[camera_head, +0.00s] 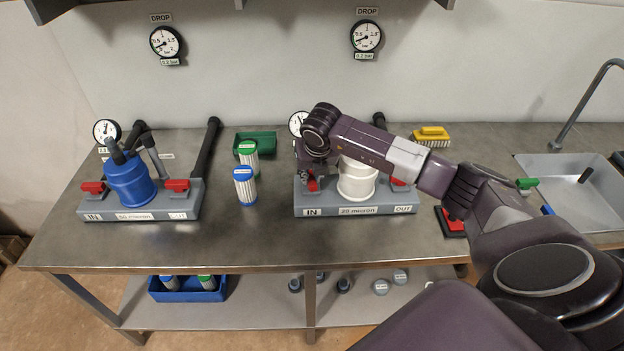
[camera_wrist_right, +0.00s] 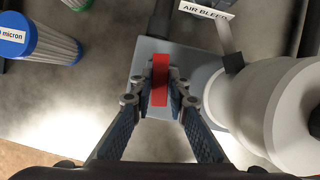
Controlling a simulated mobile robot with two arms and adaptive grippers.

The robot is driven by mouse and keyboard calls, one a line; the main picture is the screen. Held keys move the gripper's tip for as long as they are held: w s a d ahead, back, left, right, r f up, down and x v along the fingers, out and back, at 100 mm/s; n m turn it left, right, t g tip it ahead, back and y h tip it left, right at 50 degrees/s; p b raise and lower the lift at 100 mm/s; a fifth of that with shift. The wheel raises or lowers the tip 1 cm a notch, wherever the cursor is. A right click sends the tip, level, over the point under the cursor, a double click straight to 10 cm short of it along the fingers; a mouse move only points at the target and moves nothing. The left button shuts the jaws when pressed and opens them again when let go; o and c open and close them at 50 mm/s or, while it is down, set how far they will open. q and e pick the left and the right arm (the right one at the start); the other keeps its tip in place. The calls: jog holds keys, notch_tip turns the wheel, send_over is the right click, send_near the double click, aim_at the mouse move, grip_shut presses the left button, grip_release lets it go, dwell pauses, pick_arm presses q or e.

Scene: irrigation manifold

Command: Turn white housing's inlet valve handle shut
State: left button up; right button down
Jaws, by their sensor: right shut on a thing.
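The white housing (camera_head: 357,181) stands on a grey base (camera_head: 345,211) marked IN, 20 micron and OUT; it also shows in the right wrist view (camera_wrist_right: 245,100). Its red inlet valve handle (camera_head: 312,185) sits at the IN end. In the right wrist view the handle (camera_wrist_right: 160,80) stands between my right gripper's fingertips (camera_wrist_right: 160,92), which are closed on it. In the head view my right gripper (camera_head: 311,174) is above the IN end, partly hidden by its own wrist. The red outlet handle (camera_head: 399,183) is partly behind my arm. My left gripper is not in view.
A blue housing (camera_head: 131,184) with two red handles stands to the left. Two filter cartridges, blue-capped (camera_head: 245,187) and green-capped (camera_head: 248,155), stand between the housings near a green tray (camera_head: 262,138). A yellow brush (camera_head: 432,136) and a sink (camera_head: 570,190) are to the right.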

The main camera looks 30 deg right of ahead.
jog(key=shift+w+m+h+b, duration=0.1)
jog(key=shift+m+h+b, duration=0.3)
jog(key=shift+m, duration=0.6)
jog(key=shift+r, duration=0.1)
jog(key=c, duration=1.8)
grip_release()
jog(key=shift+c, duration=0.2)
jog(key=shift+a, duration=0.1)
jog(key=v, duration=1.2)
jog(key=shift+w, duration=0.2)
